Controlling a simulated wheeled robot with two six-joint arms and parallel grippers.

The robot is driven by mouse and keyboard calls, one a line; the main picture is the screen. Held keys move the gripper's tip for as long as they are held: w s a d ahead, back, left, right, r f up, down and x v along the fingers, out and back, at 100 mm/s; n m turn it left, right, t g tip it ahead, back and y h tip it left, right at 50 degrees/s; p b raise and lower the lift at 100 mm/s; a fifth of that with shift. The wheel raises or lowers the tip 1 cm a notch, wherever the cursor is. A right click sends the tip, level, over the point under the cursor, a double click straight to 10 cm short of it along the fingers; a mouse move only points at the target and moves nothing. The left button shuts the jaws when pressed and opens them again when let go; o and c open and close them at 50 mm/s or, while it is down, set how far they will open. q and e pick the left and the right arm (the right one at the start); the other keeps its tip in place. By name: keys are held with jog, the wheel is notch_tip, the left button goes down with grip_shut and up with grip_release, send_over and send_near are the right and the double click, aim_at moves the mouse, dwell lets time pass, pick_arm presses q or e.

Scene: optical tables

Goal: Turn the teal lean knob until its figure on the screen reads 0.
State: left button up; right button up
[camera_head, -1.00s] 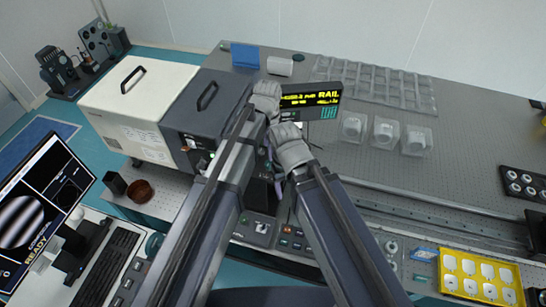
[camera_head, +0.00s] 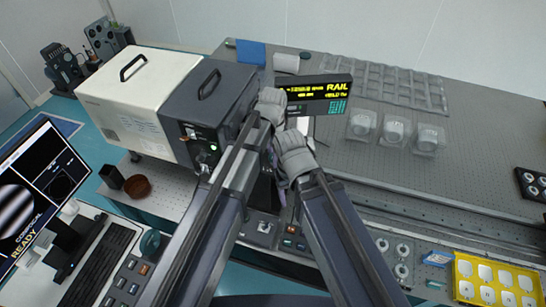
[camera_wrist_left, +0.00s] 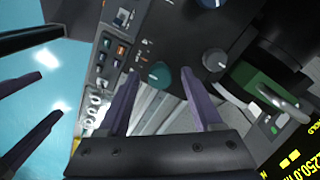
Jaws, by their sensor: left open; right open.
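The teal knob (camera_wrist_left: 161,73) shows in the left wrist view, on a dark panel, just beyond and between the fingertips of my left gripper (camera_wrist_left: 160,80). The purple fingers are open and I see no contact with the knob. In the head view my left gripper (camera_head: 270,105) is at the instrument, its fingertips hidden. My right gripper (camera_head: 292,155) is lower and to the right; its open, empty fingers (camera_wrist_left: 48,95) show at the left of the wrist view. The screen (camera_head: 322,95) reads RAIL in yellow; its smaller figures are illegible to me.
A grey knob (camera_wrist_left: 215,60) is right of the teal one, with a black knob (camera_wrist_left: 209,3) above. A button panel (camera_wrist_left: 112,50) is at left. A monitor (camera_head: 35,190) with fringes reads READY. Clear lens boxes (camera_head: 395,130) stand on the table.

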pick_arm(q)
grip_shut()
dwell(0.5)
